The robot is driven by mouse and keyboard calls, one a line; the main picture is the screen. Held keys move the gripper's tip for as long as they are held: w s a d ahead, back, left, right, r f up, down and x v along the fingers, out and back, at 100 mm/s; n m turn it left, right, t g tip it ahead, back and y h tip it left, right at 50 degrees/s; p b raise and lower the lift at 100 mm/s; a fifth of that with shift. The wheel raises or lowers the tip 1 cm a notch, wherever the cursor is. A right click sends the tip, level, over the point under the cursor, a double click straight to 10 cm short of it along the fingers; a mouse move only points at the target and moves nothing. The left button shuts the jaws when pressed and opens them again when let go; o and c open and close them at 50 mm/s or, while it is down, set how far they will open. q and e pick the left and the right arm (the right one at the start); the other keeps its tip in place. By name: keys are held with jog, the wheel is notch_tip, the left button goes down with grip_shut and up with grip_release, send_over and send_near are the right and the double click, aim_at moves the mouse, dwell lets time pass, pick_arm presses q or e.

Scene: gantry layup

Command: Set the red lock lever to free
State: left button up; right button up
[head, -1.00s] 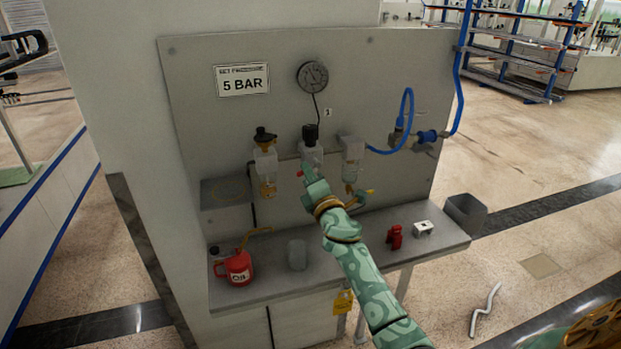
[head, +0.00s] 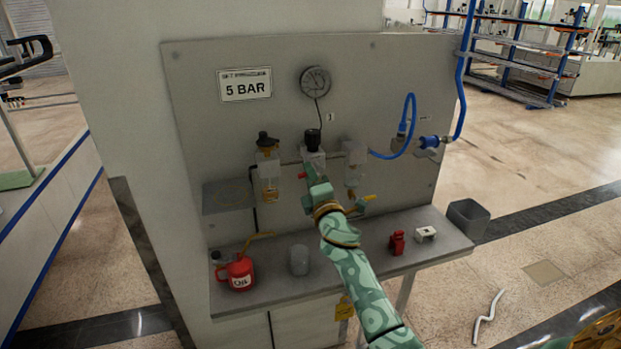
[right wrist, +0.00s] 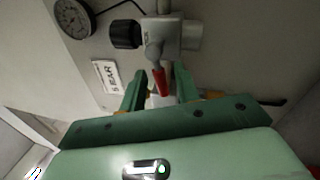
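The red lock lever (right wrist: 160,82) hangs off the regulator (right wrist: 174,35), which has a black knob. In the right wrist view the lever appears between my right gripper's fingers (right wrist: 160,90), with gaps on both sides. That gripper is open. In the head view my right gripper (head: 313,176) is in front of the regulator's lower part and hides most of it. Only a small red bit of the lever shows at the gripper's left edge. The regulator's black knob (head: 312,138) stands above. My left gripper is not in view.
The panel carries a gauge (head: 315,81), a "5 BAR" sign (head: 245,84), filter bowls (head: 268,168) and a blue hose (head: 410,125). The shelf below (head: 340,255) holds a red oil can (head: 238,273), a grey cup (head: 299,260) and a red part (head: 397,243).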

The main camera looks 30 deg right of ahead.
jog(key=v, duration=1.6)
jog(key=shift+s+b, duration=0.15)
jog(key=shift+b, duration=0.3)
notch_tip(320, 180, down, 19)
jog(key=a+m+g+y, duration=0.1)
jog(key=a+m+g, duration=0.1)
jog(key=m+g, duration=0.4)
jog(key=s+a+f+m+g+y+b, duration=0.1)
jog(key=s+f+m, duration=0.15)
jog(key=f, duration=0.45)
jog(key=s+a+f+m+g+y, duration=0.1)
jog(key=s+a+f+g, duration=0.1)
jog(key=s+f, duration=0.35)
jog(key=s+a+f+m+g+b, duration=0.1)
jog(key=s+f, duration=0.1)
jog(key=f, duration=0.6)
jog(key=s+f+m+g+b, duration=0.1)
jog(key=s+f+g, duration=0.2)
jog(key=s+f, duration=0.4)
jog(key=s+f+m+g+b, duration=0.1)
jog(key=s+f, duration=0.6)
jog(key=s, duration=0.9)
jog(key=s+a+f+m+g+y+b, duration=0.1)
jog(key=s+f+g+b, duration=0.1)
jog(key=s+f+g, duration=0.3)
jog(key=s+f, duration=0.3)
jog(key=s, duration=0.4)
jog(key=shift+m+b, duration=0.35)
